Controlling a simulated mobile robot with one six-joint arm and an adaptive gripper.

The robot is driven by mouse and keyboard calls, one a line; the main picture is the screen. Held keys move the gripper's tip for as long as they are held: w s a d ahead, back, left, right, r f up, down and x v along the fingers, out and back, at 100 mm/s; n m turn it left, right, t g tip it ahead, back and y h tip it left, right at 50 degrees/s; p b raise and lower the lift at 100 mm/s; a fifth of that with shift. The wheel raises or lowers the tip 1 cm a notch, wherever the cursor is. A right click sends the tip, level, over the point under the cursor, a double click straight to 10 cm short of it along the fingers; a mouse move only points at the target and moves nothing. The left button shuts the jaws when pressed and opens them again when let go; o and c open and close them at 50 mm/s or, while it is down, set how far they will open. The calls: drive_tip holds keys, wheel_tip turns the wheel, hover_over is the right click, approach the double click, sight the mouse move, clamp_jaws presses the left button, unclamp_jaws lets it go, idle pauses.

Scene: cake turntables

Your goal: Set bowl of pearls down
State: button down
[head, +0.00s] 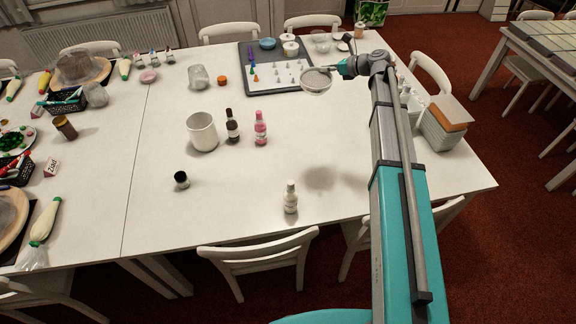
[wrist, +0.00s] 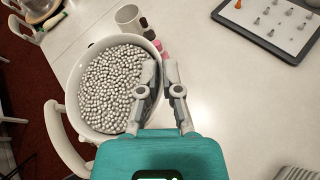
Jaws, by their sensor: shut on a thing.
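The white bowl (head: 316,89) of pearls is held up in the air in the head view, with the table beyond and below it. In the wrist view the bowl (wrist: 73,98) is large at the left, full of silvery-white pearls (wrist: 110,88). My gripper (head: 334,70) is shut on the bowl's rim; in the wrist view its two fingers (wrist: 161,68) pinch the right side of the rim. A soft round shadow lies on the white table (head: 255,195) at the front right. The bowl's underside is hidden.
A dark-edged tray (head: 246,82) with piping nozzles lies at the back. A white mug (head: 202,132), a dark bottle (head: 232,127), a pink bottle (head: 260,129), a white bottle (head: 290,198) and a small dark jar (head: 181,180) stand on the table. The front right is clear.

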drive_tip(key=shift+s+a, duration=0.1)
drive_tip(key=shift+a, duration=0.05)
idle(0.3)
drive_tip(key=s+f+b, duration=0.8)
drive_tip(key=f+b, duration=0.5)
drive_tip(key=s+a+f+b, duration=0.1)
drive_tip(key=s+f+b, duration=0.7)
drive_tip(key=f+b, duration=0.5)
drive_tip(key=shift+g, duration=0.4)
drive_tip(key=shift+f, duration=0.1)
drive_tip(key=shift+w+a+f+b, duration=1.1)
drive_tip(key=shift+w+f+b, duration=0.4)
drive_tip(key=shift+w, duration=0.35)
drive_tip(key=shift+w+a+f+b, duration=1.1)
drive_tip(key=shift+w+f+b, duration=0.4)
drive_tip(key=shift+w, duration=0.4)
drive_tip(key=shift+w+a+f+b, duration=1.1)
drive_tip(key=shift+w+f+b, duration=0.4)
drive_tip(key=shift+w, duration=0.35)
drive_tip(key=shift+w+a+f+b, duration=0.25)
drive_tip(key=shift+w+f+b, duration=0.2)
drive_tip(key=shift+f+b, duration=0.25)
drive_tip(key=shift+s+f+b, duration=0.1)
drive_tip(key=shift+f+b, duration=1.15)
drive_tip(key=shift+f, duration=0.05)
